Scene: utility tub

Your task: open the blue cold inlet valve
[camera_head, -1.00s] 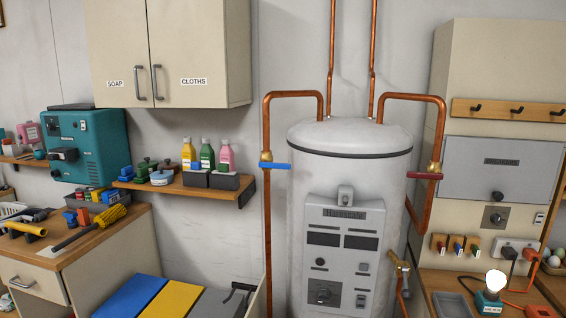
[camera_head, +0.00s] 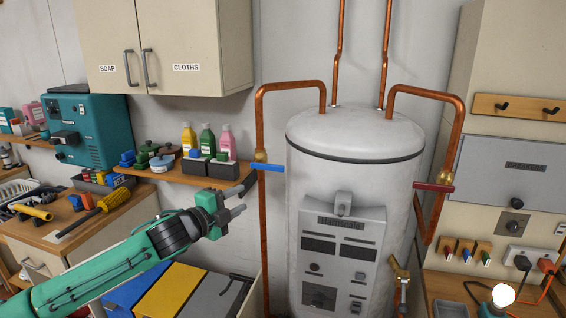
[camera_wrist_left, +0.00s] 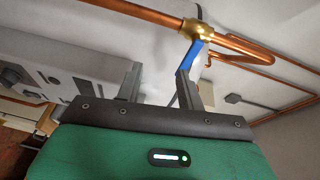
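The blue cold inlet valve has a blue lever (camera_head: 268,167) on a brass body (camera_head: 261,156), set in the vertical copper pipe left of the white tank. The lever lies crosswise to the pipe, pointing right. My left gripper (camera_head: 246,195) is open and empty, just left of and below the lever in the head view. In the left wrist view, the lever (camera_wrist_left: 191,56) shows by the tip of the right-hand finger of my gripper (camera_wrist_left: 160,72), not between the fingers. I cannot tell whether they touch. My right gripper is out of view.
The white tank (camera_head: 350,130) stands right of the valve. A red lever (camera_head: 433,187) sits on the right pipe. A wooden shelf (camera_head: 170,175) with bottles is on the wall behind my left arm.

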